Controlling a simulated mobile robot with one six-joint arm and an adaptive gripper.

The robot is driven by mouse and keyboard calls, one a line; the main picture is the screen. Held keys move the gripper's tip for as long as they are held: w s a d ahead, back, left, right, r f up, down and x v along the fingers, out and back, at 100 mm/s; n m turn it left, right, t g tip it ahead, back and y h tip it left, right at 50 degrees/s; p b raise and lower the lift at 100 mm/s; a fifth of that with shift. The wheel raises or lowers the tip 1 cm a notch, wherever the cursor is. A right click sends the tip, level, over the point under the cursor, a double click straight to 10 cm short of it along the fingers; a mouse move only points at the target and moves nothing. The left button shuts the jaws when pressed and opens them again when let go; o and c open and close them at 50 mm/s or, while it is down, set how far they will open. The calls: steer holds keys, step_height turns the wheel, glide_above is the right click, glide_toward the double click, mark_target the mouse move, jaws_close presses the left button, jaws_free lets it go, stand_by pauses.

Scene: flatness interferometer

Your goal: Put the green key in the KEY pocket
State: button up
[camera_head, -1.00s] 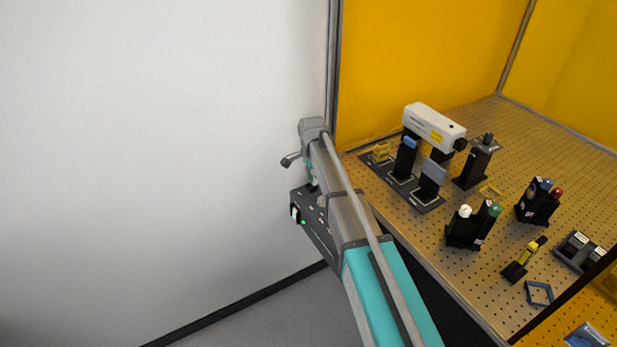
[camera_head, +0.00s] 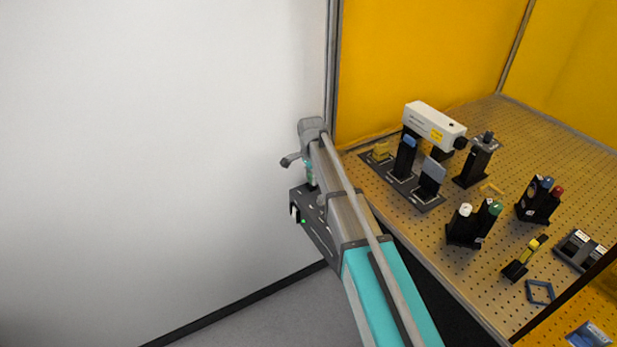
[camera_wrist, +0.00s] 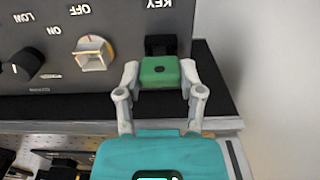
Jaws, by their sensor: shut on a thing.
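The green key (camera_wrist: 159,72) is a green block with a dark mark on top. It sits between the two grey fingers of my gripper (camera_wrist: 160,82), which is shut on it. Just beyond the key in the wrist view is a black pocket (camera_wrist: 160,45) on a dark panel, beside the KEY label (camera_wrist: 162,4), which appears upside down. The key's far edge is right by this pocket; I cannot tell whether it touches or enters it. In the head view, my gripper (camera_head: 311,177) is small and partly hidden by my arm, over the dark panel (camera_head: 320,238).
The panel also carries a beige switch (camera_wrist: 93,53) with ON and OFF labels and a black knob (camera_wrist: 22,66). A pale wall (camera_wrist: 265,70) stands close on the right in the wrist view. A perforated bench (camera_head: 450,275) with several optical parts lies right of my arm.

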steer(key=shift+f, duration=0.2)
steer(key=o, duration=1.2)
steer(key=shift+r, duration=0.1)
steer(key=shift+r, duration=0.1)
steer(key=shift+r+p, duration=3.35)
steer(key=shift+p, duration=0.05)
steer(key=s+d+n, duration=0.3)
steer(key=s+d, duration=0.4)
steer(key=s, duration=0.1)
steer(key=s+d+n, duration=0.4)
steer(key=s+d, duration=0.3)
steer(key=s, duration=0.2)
steer(key=s+d+n, duration=0.4)
steer(key=s+d, duration=0.4)
steer(key=shift+s, duration=0.4)
